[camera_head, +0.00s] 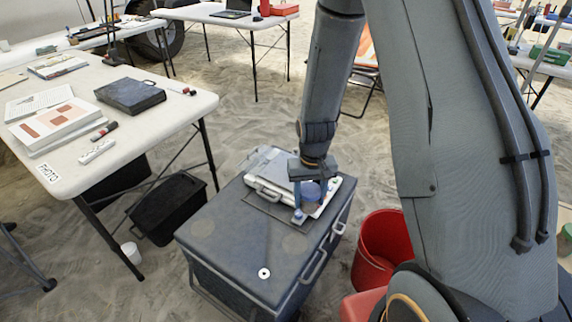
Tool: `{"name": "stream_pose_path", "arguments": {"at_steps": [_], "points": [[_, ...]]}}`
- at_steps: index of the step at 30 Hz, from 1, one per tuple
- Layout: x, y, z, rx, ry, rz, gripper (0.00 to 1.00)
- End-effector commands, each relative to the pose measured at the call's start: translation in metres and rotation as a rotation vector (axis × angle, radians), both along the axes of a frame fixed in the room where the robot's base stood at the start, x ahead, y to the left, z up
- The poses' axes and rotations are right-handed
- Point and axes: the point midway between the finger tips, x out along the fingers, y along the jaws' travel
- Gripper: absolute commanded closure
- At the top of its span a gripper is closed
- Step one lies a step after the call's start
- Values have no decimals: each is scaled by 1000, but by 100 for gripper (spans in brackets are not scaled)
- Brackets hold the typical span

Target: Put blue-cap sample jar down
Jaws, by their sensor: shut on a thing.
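The blue-cap sample jar (311,192) is between the fingers of my gripper (311,200). My gripper points down and is shut on it. The jar is over the right end of a pale flat case or tray (262,186) lying on top of a dark grey chest (222,222). I cannot tell whether the jar touches the surface below it. The fingers hide part of the jar's sides.
A white table (185,105) with books and a dark case stands at the left. A black crate (165,210) is on the sand beneath it. A red bucket (385,245) stands right of the chest. The chest top's front part is mostly clear, with a small white ring (264,273).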

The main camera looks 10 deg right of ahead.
Motion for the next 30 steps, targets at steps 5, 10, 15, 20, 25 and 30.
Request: {"name": "stream_pose_path", "arguments": {"at_steps": [5, 10, 15, 20, 25, 30], "points": [[80, 2, -15, 0, -7, -248, 77], [165, 5, -13, 1, -6, -566, 77], [228, 5, -1, 1, -4, -849, 77], [259, 4, 12, -1, -1, -1021, 77], [270, 2, 16, -1, 1, -1094, 77], [270, 2, -6, -2, 3, -1099, 77]]}}
